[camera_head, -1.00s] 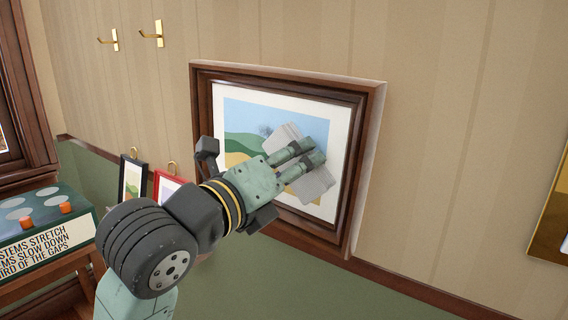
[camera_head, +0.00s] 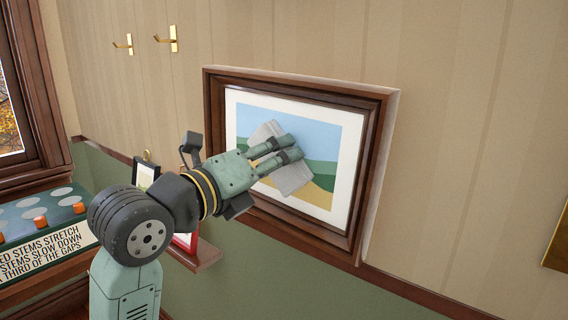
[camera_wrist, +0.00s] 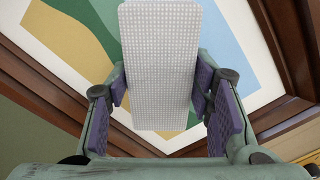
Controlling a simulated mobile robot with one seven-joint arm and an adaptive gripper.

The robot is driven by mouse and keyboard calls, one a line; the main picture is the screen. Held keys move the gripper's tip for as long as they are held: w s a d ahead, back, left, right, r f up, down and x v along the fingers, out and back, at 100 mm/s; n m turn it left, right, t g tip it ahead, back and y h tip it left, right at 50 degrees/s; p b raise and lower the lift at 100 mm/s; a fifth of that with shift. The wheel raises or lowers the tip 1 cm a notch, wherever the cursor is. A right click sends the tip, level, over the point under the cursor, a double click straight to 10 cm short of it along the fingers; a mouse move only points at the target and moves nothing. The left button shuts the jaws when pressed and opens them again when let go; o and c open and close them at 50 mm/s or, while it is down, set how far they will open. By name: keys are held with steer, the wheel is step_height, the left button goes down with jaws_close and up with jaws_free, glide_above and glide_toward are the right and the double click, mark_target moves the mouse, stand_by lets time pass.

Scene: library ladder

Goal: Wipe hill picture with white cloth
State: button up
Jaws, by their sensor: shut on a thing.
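The hill picture (camera_head: 322,133) hangs on the wall in a dark wooden frame with a white mat. It shows blue sky, green hills and yellow ground. In the wrist view, part of the picture (camera_wrist: 218,45) shows tilted behind the cloth. My gripper (camera_head: 290,148) is shut on the white cloth (camera_head: 293,181), which looks pale grey and lies over the middle of the picture, apparently against it. In the wrist view the dotted cloth (camera_wrist: 160,60) sits between the purple pads of my gripper (camera_wrist: 160,92). The picture under the cloth is hidden.
Smaller framed pictures, one black-framed (camera_head: 146,172) and one red-framed (camera_head: 185,242), stand on a ledge (camera_head: 205,257) at lower left, partly behind my arm. Two brass hooks (camera_head: 168,40) are on the wall above left. A lettered box with orange knobs (camera_head: 40,221) is at far left.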

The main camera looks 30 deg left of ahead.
mark_target(316, 165)
steer(key=shift+w+a+r+p, duration=0.1)
steer(key=shift+a+p, duration=0.15)
steer(key=shift+a, duration=0.95)
steer(key=shift+w+a+r+p, duration=0.1)
steer(key=shift+a+p, duration=0.1)
steer(key=shift+a, duration=0.95)
steer(key=shift+r, duration=0.15)
steer(key=shift+s+d+f+b, duration=0.15)
steer(key=shift+d+b, duration=0.05)
steer(key=shift+d, duration=1.6)
steer(key=shift+s+d+f+b, duration=0.15)
steer(key=shift+d+f+b, duration=0.05)
steer(key=shift+d, duration=1.6)
steer(key=shift+s+d+f+b, duration=0.15)
steer(key=shift+d+b, duration=0.05)
steer(key=shift+d, duration=1.6)
steer(key=shift+w+a+r+p, duration=0.15)
steer(key=shift+a, duration=1.65)
steer(key=shift+w+a+r+p, duration=0.15)
steer(key=shift+a+p, duration=0.05)
steer(key=shift+a, duration=1.6)
steer(key=shift+w+a+r+p, duration=0.15)
steer(key=shift+a, duration=1.65)
steer(key=s, duration=0.6)
steer(key=shift+a, duration=0.2)
steer(key=shift+s, duration=0.1)
